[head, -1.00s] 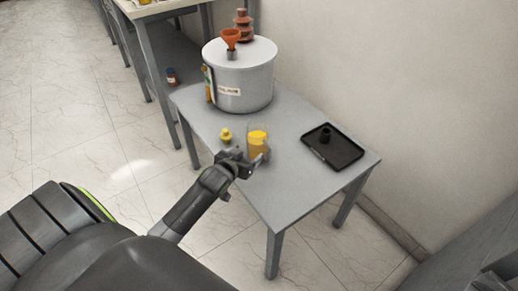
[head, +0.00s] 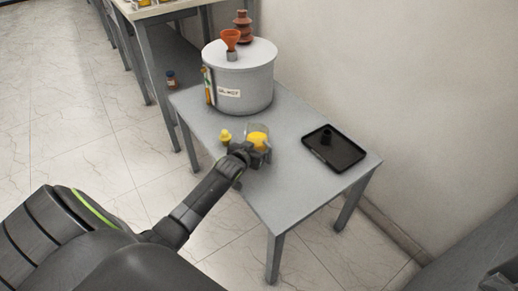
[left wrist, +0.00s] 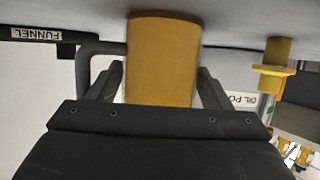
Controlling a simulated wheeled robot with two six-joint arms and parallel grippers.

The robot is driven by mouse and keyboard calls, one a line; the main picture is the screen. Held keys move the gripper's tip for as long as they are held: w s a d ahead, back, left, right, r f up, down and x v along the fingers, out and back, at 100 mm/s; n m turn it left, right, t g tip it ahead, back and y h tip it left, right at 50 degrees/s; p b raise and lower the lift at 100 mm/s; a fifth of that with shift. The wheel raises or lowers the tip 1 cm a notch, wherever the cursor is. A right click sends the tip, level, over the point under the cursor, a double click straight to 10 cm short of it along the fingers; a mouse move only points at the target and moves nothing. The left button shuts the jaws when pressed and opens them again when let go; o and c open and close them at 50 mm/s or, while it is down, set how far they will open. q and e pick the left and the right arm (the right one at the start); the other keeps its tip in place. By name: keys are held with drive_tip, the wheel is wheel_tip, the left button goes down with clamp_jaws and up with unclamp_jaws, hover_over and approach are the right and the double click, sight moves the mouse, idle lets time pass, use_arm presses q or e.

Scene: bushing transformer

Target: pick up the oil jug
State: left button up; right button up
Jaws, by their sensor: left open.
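The oil jug (head: 257,136) is a clear container with yellow oil in it, standing on the grey table. In the left wrist view the jug (left wrist: 162,60) is upside down in the picture, with a grey handle at its left. My left gripper (head: 256,153) is at the near side of the jug, hiding its lower part. In the left wrist view its two open fingers (left wrist: 162,88) stand on either side of the jug, with gaps that look narrow. I cannot tell whether they touch it. My right gripper is not in view.
A small yellow object (head: 225,136) stands just left of the jug. A black tray (head: 346,156) holding a small black part lies at right.

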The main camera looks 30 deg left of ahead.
use_arm(q)
drive_tip(key=c, duration=0.9)
drive_tip(key=shift+r, duration=0.1)
drive_tip(key=shift+c, duration=0.5)
